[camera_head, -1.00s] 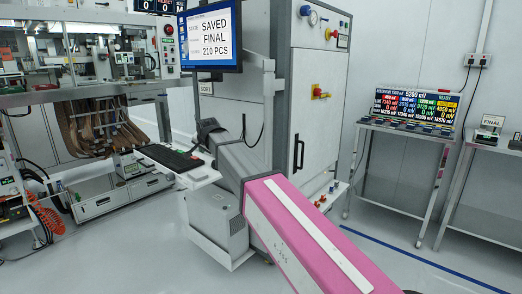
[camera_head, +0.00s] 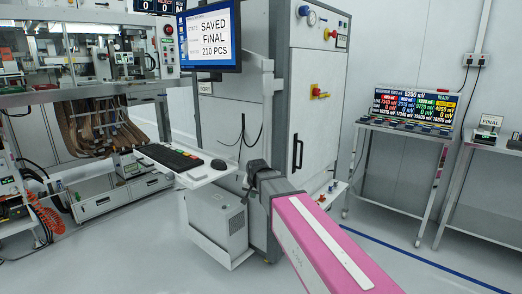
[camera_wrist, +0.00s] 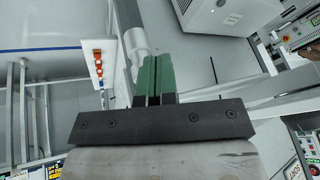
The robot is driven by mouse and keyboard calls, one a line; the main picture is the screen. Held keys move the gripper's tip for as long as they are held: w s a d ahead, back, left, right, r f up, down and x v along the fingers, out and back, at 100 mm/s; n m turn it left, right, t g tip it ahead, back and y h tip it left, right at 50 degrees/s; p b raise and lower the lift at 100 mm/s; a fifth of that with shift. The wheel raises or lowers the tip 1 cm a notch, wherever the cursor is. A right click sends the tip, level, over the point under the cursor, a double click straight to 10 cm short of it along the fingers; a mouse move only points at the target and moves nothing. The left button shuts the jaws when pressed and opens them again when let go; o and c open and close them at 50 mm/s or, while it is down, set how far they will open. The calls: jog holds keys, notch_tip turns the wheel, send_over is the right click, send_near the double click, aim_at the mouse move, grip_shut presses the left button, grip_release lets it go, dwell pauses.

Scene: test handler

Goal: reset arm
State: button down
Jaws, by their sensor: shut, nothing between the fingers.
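My gripper shows in the wrist view, where its two green fingers (camera_wrist: 153,80) are together with nothing between them. In the head view my pink arm reaches up from the lower right. Its dark end stands in front of the grey cabinet's lower part, right of the keyboard shelf; the fingers cannot be made out there. The monitor (camera_head: 209,38) reads "SAVED FINAL 210 PCS". The keyboard (camera_head: 170,157) and mouse (camera_head: 221,165) lie on the white shelf (camera_head: 203,178) below it, apart from my arm.
The test handler (camera_head: 75,95) stands at the left. The tall grey cabinet (camera_head: 318,105) is behind my arm. A white box (camera_head: 219,222) stands under the shelf. A table (camera_head: 395,130) with a readout screen (camera_head: 415,98) stands at the right. The floor before it is clear.

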jog(key=s+d+f+n+g, duration=0.1)
jog(key=s+d+f+g, duration=0.1)
jog(key=s+d+f, duration=0.6)
jog(key=s+d+f+n+g+h, duration=0.1)
jog(key=s+d+f+g, duration=0.2)
jog(key=s+d+f, duration=0.6)
jog(key=s+d, duration=0.3)
jog(key=d, duration=0.2)
jog(key=shift+d, duration=0.15)
